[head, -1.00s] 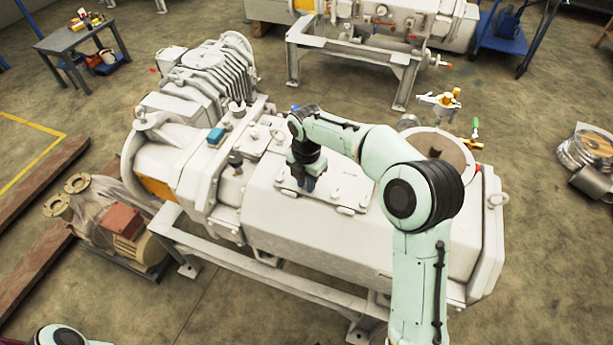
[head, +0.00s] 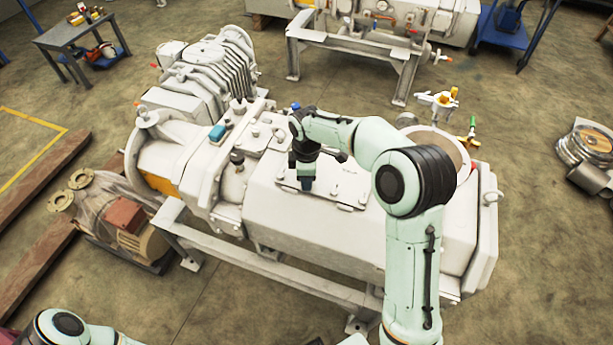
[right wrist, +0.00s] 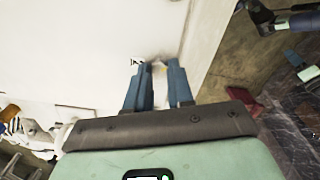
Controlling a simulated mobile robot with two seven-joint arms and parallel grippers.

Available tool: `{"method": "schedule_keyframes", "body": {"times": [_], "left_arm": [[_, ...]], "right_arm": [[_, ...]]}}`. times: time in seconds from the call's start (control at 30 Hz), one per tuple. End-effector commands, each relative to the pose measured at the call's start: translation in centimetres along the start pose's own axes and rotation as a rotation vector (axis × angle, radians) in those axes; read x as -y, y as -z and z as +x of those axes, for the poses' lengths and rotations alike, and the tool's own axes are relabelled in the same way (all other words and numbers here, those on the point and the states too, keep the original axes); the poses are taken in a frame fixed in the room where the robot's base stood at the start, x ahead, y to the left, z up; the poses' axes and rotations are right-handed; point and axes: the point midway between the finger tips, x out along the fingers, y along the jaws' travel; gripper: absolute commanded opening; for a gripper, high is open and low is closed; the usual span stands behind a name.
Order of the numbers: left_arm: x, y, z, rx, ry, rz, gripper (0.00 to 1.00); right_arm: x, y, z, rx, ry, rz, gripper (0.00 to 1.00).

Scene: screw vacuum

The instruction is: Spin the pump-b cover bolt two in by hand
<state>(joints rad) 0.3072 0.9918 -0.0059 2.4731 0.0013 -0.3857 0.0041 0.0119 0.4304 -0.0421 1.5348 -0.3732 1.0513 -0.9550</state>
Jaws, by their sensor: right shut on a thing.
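The white pump (head: 330,235) stands on a grey frame, with a flat cover plate (head: 345,190) on its top face. My right gripper (head: 306,184) reaches down to the near left part of this plate. In the right wrist view its two blue fingers (right wrist: 158,75) are close together with a narrow gap, shut on a small pale thing, taken to be the cover bolt (right wrist: 158,71). The bolt is mostly hidden by the fingers, and how deep it sits cannot be told. My left arm shows at the lower left of the head view; its gripper is out of view.
A blue-capped fitting (head: 217,133) and other fittings rise from the pump left of the plate. A valve with a green handle (head: 472,124) stands at its right end. A motor (head: 130,225) lies on the floor at left. A grey table (head: 75,35) is far left.

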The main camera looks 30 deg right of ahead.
Motion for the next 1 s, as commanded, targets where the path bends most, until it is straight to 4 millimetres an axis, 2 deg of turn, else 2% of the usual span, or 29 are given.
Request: {"method": "schedule_keyframes", "body": {"times": [0.03, 1.0], "left_arm": [[-0.11, 0.10, -0.20, -0.001, -0.001, 0.000, 0.00], [-0.54, 0.52, -1.01, -0.008, -0.003, 0.003, 0.00]], "right_arm": [[-0.30, 0.02, -0.53, -0.004, -0.011, 0.046, 0.00], [-0.40, 0.05, -0.59, -0.013, -0.010, 0.969, 0.00]]}}
